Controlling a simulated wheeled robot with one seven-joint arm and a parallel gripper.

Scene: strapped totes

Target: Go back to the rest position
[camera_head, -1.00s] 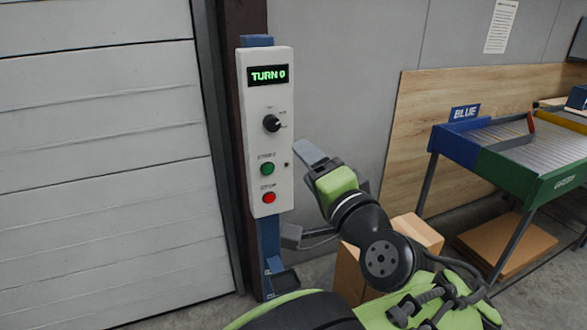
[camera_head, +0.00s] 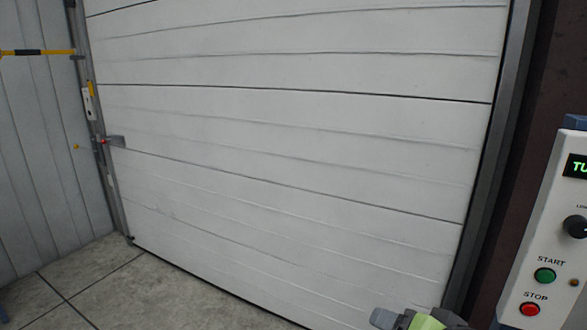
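My gripper (camera_head: 384,318) shows only in part at the bottom edge of the head view, right of centre. A grey finger piece and some of the green body are visible; the rest of the arm is out of frame. It is in front of the lower door and left of the control box, with a gap between them in the picture. I cannot tell whether its fingers are open or shut, and I see nothing held in it.
A white roller door (camera_head: 300,140) fills the middle, down to the floor. The white control box (camera_head: 548,250) at the right edge is cut off; its green START button (camera_head: 544,275), red STOP button (camera_head: 530,309) and black knob (camera_head: 575,227) show. Bare concrete floor (camera_head: 95,280) lies lower left.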

